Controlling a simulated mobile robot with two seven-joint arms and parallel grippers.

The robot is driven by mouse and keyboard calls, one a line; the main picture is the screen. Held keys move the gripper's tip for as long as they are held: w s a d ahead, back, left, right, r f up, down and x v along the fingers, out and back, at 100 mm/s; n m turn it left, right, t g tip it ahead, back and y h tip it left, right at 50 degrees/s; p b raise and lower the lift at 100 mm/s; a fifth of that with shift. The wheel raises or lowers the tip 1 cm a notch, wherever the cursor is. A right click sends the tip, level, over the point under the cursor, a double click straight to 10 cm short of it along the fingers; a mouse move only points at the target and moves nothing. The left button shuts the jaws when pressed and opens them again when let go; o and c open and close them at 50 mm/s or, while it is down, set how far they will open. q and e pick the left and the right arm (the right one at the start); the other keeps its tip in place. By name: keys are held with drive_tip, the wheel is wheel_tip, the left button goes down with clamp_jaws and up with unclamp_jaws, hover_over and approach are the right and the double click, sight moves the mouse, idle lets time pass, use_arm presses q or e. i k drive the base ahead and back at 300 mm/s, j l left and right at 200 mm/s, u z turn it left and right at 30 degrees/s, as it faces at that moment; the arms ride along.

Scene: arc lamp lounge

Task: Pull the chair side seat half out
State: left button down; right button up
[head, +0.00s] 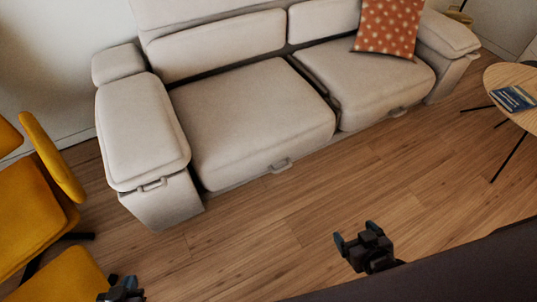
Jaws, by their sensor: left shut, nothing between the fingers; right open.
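A beige sofa stands across the top of the head view. Its left seat, on the side of the yellow chairs, is the chair side seat (245,110); a small handle (281,165) is on its front edge. The seat's front looks about in line with the right seat (370,90), which has its own handle (397,112). My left gripper (121,285) is shut and empty at the bottom left, beside a yellow chair and apart from the sofa. My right gripper (356,236) is open and empty over the floor, in front of the sofa and apart from both handles.
Yellow chairs (35,215) crowd the left edge. The left armrest (142,130) has a handle (152,185) too. A patterned red cushion (387,28) rests on the right seat. A round wooden table (512,82) with a book stands at right. Wood floor before the sofa is clear.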

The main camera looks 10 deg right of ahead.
sight(240, 123)
drive_tip(key=i+l+u, duration=0.1)
drive_tip(key=l, duration=0.2)
drive_tip(key=l+u, duration=0.1)
drive_tip(key=l, duration=0.15)
drive_tip(key=i+l+u, duration=0.1)
drive_tip(key=i+l, duration=0.15)
drive_tip(key=i+l+u, duration=0.15)
drive_tip(key=l, duration=0.25)
drive_tip(key=i, duration=0.1)
